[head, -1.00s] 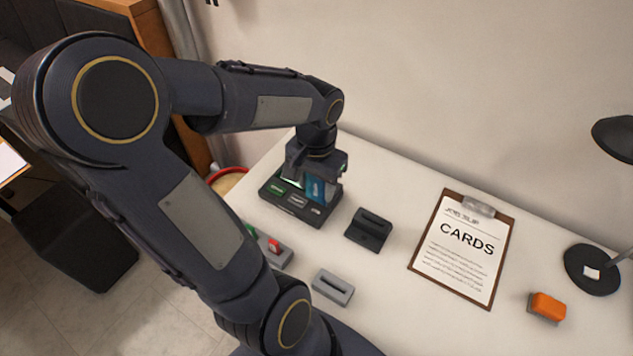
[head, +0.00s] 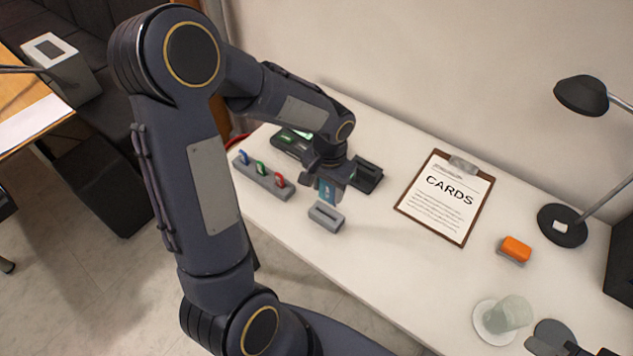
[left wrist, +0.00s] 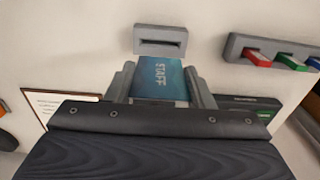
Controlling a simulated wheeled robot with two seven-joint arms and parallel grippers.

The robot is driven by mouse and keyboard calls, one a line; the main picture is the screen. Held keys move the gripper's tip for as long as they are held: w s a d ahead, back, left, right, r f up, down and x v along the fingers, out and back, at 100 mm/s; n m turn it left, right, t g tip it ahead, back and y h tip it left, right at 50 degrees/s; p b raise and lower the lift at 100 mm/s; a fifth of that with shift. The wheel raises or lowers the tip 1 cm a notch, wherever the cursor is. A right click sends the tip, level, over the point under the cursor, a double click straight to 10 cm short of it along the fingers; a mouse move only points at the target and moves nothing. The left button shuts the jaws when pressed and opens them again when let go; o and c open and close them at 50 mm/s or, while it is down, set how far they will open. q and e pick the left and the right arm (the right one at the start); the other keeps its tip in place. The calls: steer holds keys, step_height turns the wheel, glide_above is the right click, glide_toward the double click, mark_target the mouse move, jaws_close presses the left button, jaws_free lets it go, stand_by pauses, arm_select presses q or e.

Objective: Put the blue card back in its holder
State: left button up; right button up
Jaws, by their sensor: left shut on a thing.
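The blue card (head: 327,190), marked STAFF, is held in my left gripper (head: 330,174). The left wrist view shows the card (left wrist: 160,78) between the two fingers (left wrist: 160,90), its far edge pointing toward the grey slotted holder. That holder (head: 326,217) stands on the table just below and in front of the card in the head view, and it also shows in the left wrist view (left wrist: 160,41) with its slot empty. The card looks apart from the holder. Dark parts at the bottom right corner of the head view may be my right gripper (head: 572,348), cut off by the edge.
A black device (head: 290,143) with lit green parts and a black slotted block (head: 368,177) stand behind the gripper. A grey rack (head: 262,180) holds blue, green and red pieces at left. A clipboard (head: 445,198), orange-topped block (head: 515,249), lamp (head: 562,226) and cup (head: 508,313) are rightward.

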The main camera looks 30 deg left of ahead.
mark_target(327, 200)
arm_select(q)
steer(key=shift+f+b, duration=1.95)
steer(key=shift+f, duration=0.65)
steer(key=shift+f+b, duration=0.45)
steer(key=shift+f, duration=0.05)
steer(key=shift+f+b, duration=0.9)
steer(key=shift+b, duration=0.1)
steer(key=o, duration=1.1)
steer(key=shift+r, duration=0.15)
